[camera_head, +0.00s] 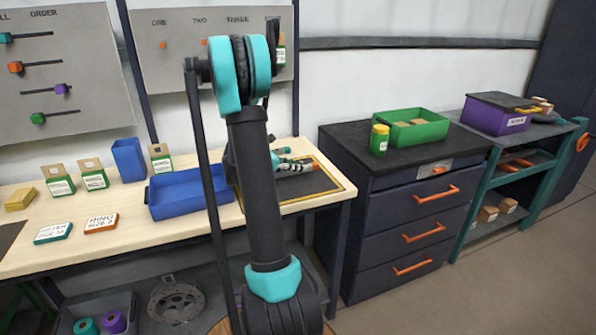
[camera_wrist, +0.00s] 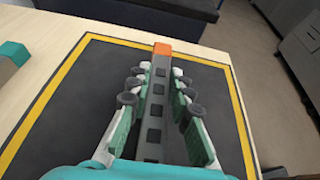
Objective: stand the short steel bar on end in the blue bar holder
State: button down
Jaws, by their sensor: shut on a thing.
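The steel bar (camera_wrist: 157,95) is grey with a row of dark square marks and an orange far end. My gripper (camera_wrist: 158,84) is shut on it in the wrist view, with fingers along both sides. The bar points away from the wrist, over a dark mat (camera_wrist: 215,110) with a yellow border; I cannot tell whether it touches the mat. In the head view my gripper (camera_head: 298,167) is partly hidden by my arm. A tall blue open box (camera_head: 129,160), which looks like the bar holder, stands at the back of the bench, left of my arm.
A low blue tray (camera_head: 180,205) lies between the tall box and my arm. Green-labelled cartons (camera_head: 93,176) and two label blocks (camera_head: 101,222) are on the left. A drawer cabinet (camera_head: 400,225) with a green bin (camera_head: 428,133) stands to the right, beyond a gap.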

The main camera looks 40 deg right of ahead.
jog(key=shift+f, duration=0.85)
jog(key=shift+f, duration=0.1)
jog(key=c, duration=1.4)
grip_release()
jog(key=shift+o, duration=0.2)
jog(key=shift+a, duration=0.1)
jog(key=v, duration=1.6)
jog(key=shift+w+a, duration=0.15)
jog(key=shift+a, duration=0.4)
